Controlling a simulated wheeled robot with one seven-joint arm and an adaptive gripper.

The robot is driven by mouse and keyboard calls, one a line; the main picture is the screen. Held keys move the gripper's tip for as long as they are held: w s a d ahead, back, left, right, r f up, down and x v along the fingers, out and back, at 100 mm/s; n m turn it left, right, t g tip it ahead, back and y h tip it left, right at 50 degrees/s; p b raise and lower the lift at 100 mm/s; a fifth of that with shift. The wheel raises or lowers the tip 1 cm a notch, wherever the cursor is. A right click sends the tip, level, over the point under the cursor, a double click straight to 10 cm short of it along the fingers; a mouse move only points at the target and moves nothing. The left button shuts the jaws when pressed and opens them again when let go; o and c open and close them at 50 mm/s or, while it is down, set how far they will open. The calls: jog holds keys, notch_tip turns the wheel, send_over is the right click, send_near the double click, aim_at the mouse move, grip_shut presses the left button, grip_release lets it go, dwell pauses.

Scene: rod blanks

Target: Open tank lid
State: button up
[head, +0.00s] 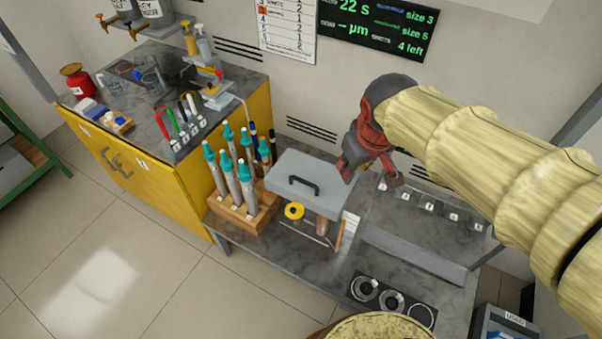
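The tank lid (325,193) is a flat light grey plate with a black bar handle (303,186) on top. It lies level on the tank, whose inside is hidden under it. My gripper (371,178), red and dark grey, hangs beyond the lid's right end, with its fingers spread apart and nothing seen between them. It is apart from the handle. I cannot tell whether its left finger touches the lid edge or only overlaps it in the picture.
A wooden rack (240,213) with several teal-capped bottles stands close left of the tank. A yellow tape roll (294,211) lies in front. A yellow cabinet (150,190) stands at left. Round black-and-silver fittings (391,300) sit at the front right. The wall is close behind.

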jog(key=w+a+f+n+g+p, duration=0.15)
jog(key=w+a+f+n, duration=0.35)
jog(key=w, duration=0.5)
jog(key=n+h+p, duration=0.1)
jog(key=n+p, duration=0.1)
send_near(302, 180)
jog(key=shift+g, duration=0.35)
jog(key=f, duration=0.2)
jog(key=w+f+b, duration=0.1)
jog(key=f, duration=0.2)
jog(key=w+f+b, duration=0.1)
jog(key=f, duration=0.2)
jog(key=shift+w+d, duration=0.1)
jog(key=shift+d, duration=0.25)
jog(key=c, duration=0.3)
jog(key=c, duration=0.4)
grip_shut()
